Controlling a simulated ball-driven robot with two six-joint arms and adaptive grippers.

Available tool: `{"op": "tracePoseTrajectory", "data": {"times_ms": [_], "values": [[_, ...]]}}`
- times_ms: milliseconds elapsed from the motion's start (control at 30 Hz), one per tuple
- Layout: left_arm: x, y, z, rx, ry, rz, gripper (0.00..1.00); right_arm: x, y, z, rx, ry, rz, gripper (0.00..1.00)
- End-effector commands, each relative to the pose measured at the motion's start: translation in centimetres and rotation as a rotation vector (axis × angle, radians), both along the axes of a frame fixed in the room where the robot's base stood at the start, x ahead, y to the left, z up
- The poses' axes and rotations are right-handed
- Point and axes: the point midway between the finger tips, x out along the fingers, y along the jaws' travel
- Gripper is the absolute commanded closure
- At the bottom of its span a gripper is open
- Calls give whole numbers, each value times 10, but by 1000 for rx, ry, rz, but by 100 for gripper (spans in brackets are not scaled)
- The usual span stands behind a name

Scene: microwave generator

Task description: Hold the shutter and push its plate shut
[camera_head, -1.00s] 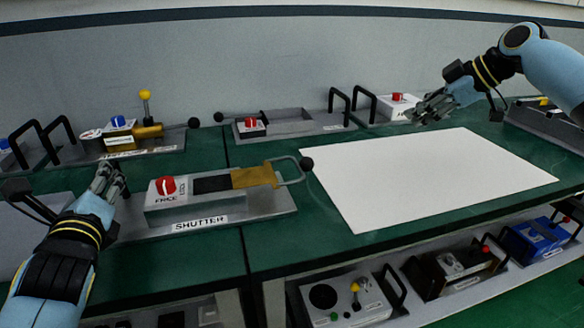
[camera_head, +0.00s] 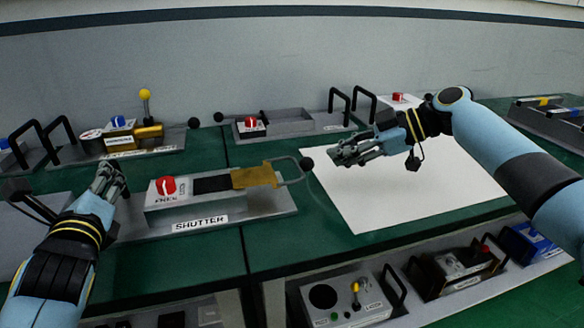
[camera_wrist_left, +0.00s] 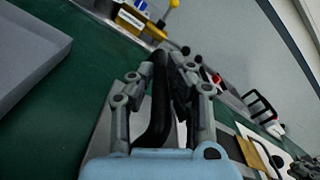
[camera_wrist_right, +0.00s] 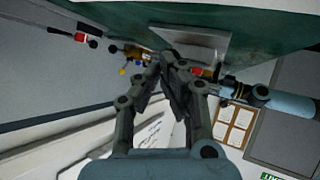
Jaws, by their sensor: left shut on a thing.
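The shutter (camera_head: 215,224) is a grey box on a base, with a red knob (camera_head: 165,186), a dark slot (camera_head: 211,184) and a brass plate (camera_head: 253,176). The plate sticks out to the right and carries a bent wire handle (camera_head: 289,180) with a black ball (camera_head: 306,163). My left gripper (camera_head: 112,176) is shut on the black handle (camera_wrist_left: 158,100) at the shutter's left end. My right gripper (camera_head: 342,154) is above the white sheet, just right of the ball and apart from it. Its fingertips come together, empty, in the right wrist view (camera_wrist_right: 168,62).
A white sheet (camera_head: 440,185) lies right of the shutter. A grey tray unit (camera_head: 285,125) and a device with a yellow-balled lever (camera_head: 145,95) stand behind. Several devices sit on the lower shelf (camera_head: 350,295).

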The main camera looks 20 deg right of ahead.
Motion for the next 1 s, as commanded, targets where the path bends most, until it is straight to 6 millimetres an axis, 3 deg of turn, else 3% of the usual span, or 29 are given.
{"op": "tracePoseTrajectory", "data": {"times_ms": [33, 300, 1000], "values": [[-3, 0, -10, 0, 21, 2, 100, 3, 5, -5, 2, 0, 0, 100], [-3, 0, -10, 0, 21, 2, 100, 13, 20, -23, -1, 0, 0, 100], [-3, 0, -10, 0, 21, 2, 100, 14, 23, -27, -2, 1, 0, 100]]}}
